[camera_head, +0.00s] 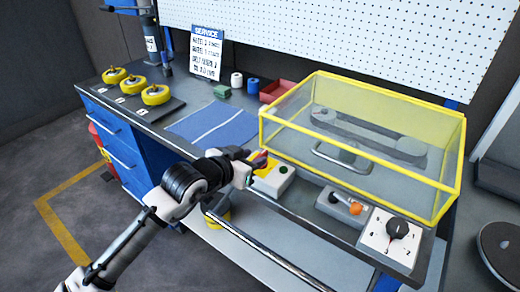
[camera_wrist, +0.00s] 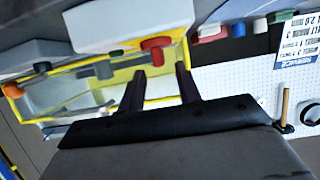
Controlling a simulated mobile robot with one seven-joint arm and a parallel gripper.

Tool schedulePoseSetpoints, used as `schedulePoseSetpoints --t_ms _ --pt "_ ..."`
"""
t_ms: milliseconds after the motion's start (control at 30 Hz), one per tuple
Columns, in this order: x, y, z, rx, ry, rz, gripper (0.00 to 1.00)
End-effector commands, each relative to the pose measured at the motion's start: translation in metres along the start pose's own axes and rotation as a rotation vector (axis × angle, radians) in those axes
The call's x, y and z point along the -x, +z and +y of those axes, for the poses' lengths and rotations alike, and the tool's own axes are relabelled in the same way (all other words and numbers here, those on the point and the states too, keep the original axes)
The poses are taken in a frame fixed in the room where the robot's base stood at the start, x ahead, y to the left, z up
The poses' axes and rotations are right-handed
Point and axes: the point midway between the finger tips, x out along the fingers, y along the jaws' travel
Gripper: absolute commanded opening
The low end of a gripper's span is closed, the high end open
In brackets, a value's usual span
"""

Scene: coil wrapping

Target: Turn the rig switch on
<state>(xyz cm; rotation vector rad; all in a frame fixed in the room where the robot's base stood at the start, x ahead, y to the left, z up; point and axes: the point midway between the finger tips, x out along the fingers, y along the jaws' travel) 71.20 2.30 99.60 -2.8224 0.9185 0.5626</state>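A small white box with a yellow top (camera_head: 272,180) stands at the front of the bench. It has a green button (camera_head: 283,169) and a red part (camera_head: 260,158) beside my fingers. A grey box with an orange knob (camera_head: 355,209) stands further right. No label shows which is the rig switch. My gripper (camera_head: 256,161) is over the left side of the white box. In the wrist view my gripper (camera_wrist: 160,84) has its two dark fingers apart with nothing between them. A red knob (camera_wrist: 156,44) is just beyond the tips; I cannot tell whether they touch.
A clear guard with a yellow frame (camera_head: 290,75) covers a belt on pulleys behind the boxes. A white dial panel (camera_head: 378,240) is at the right. A metal rail (camera_head: 262,252) runs along the front. A blue mat (camera_head: 212,126) lies clear to the left.

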Motion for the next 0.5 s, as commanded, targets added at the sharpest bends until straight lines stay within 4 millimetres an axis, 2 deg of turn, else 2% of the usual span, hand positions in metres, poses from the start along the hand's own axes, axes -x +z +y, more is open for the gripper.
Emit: schedulePoseSetpoints --t_ms 100,233,500 --pt "-0.02 -0.002 0.001 0.0 0.003 -0.001 0.34" --pt "-0.035 -0.002 0.0 0.001 0.001 0.0 0.34" --pt "-0.045 0.0 0.0 0.0 -0.001 0.001 0.34"
